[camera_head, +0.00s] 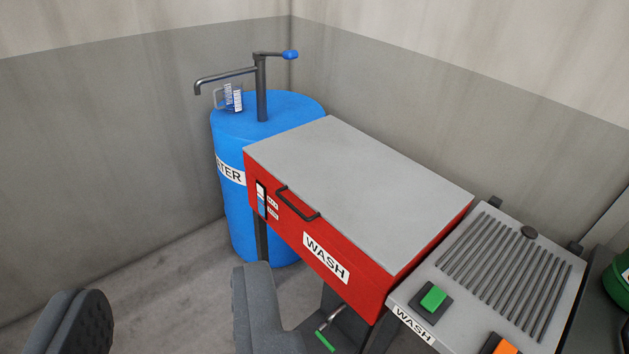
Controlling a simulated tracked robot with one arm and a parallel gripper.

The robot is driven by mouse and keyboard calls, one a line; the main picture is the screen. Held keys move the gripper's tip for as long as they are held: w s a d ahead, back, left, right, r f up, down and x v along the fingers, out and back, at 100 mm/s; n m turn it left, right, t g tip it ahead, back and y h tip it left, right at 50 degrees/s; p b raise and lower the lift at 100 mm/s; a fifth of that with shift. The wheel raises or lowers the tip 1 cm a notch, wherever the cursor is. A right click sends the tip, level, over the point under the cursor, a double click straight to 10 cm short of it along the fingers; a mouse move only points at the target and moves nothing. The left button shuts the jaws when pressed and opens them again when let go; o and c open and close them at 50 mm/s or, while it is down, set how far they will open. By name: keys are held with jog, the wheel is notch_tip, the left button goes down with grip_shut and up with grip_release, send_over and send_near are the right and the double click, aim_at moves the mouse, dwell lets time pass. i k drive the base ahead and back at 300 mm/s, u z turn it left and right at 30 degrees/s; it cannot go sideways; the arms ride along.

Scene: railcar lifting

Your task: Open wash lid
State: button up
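The red wash unit (350,258) stands in the middle, with a white "WASH" label on its front. Its flat grey lid (360,180) lies down over the top and looks closed. A dark bar handle (299,205) is on the upper front, left of the label. My gripper (172,318) is at the bottom left, its two dark fingers wide apart with only floor showing between them. It is empty and apart from the handle, which is above and right of it. The right finger and the part behind it hide some of the area under the unit.
A blue water barrel (246,218) with a pump and a clear jug (229,98) stands behind left. A grey slatted drainer (500,270) with a green button (433,299) and an orange button adjoins at right. A green-handled valve (326,338) is below. Floor at left is clear.

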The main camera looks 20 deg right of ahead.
aim_at(391, 206)
jog(key=z, duration=0.15)
jog(key=i, duration=1.05)
jog(key=z, duration=0.2)
